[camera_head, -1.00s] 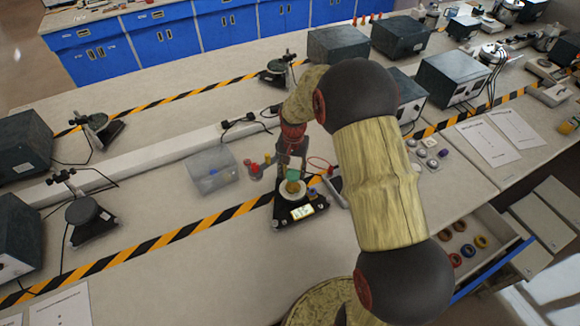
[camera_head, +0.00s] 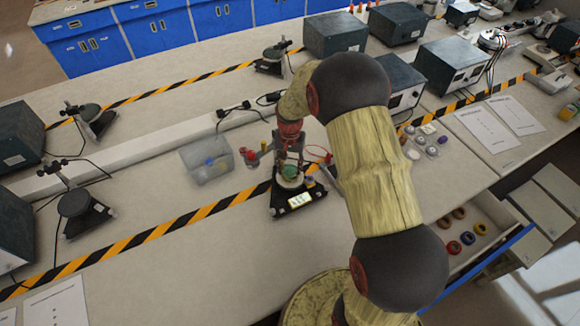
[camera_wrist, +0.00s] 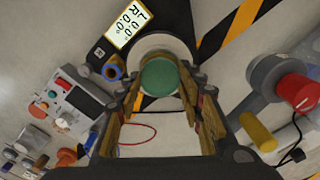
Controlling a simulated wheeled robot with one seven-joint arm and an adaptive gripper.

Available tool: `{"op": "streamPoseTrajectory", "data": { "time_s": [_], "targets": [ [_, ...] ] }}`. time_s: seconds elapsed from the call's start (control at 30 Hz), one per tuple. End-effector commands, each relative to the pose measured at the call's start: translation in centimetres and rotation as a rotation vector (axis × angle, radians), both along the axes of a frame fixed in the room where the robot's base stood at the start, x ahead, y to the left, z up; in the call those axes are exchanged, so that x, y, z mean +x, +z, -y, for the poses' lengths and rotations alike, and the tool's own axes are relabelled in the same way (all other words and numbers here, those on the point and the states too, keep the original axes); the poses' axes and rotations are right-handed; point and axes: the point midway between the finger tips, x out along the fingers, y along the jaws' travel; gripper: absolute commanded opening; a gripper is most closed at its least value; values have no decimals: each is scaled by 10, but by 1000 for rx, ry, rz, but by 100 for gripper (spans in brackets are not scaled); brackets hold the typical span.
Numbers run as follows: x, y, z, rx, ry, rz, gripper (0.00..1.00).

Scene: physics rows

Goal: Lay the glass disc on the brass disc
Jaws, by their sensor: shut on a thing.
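A green disc (camera_wrist: 160,77), which I take to be the glass disc, is between the fingertips of my gripper (camera_wrist: 161,88). My gripper is shut on it. The disc also shows in the head view (camera_head: 290,171), low over the pale round plate (camera_head: 288,181) of a black instrument with a lit display (camera_head: 300,200). In the wrist view the plate (camera_wrist: 163,44) shows behind the green disc as a pale rim. I cannot make out the brass disc; the green disc and fingers cover the plate's middle. Whether the green disc touches anything below is unclear.
A clear box (camera_head: 208,160) stands left of the instrument, with small coloured parts (camera_head: 252,157) between. A red-knobbed device (camera_wrist: 298,92) is close on the right in the wrist view. An open drawer (camera_head: 482,235) holds several coloured rings.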

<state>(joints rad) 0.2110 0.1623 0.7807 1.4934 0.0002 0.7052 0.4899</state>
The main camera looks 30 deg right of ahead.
Motion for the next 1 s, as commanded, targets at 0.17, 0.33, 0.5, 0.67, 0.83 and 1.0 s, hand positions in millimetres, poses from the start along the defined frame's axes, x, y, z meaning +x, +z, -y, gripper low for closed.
{"op": "streamPoseTrajectory", "data": {
  "time_s": [0.17, 0.33, 0.5, 0.67, 0.83, 1.0],
  "targets": [
    [0, 0, 0, 0, 0, 0, 11],
    [0, 0, 0, 0, 0, 0, 11],
    [0, -1, 0, 0, 0, 0, 11],
    [0, -3, 0, 0, 0, 0, 11],
    [0, -5, 0, 0, 0, 0, 11],
    [0, -7, 0, 0, 0, 0, 11]
  ]
}}
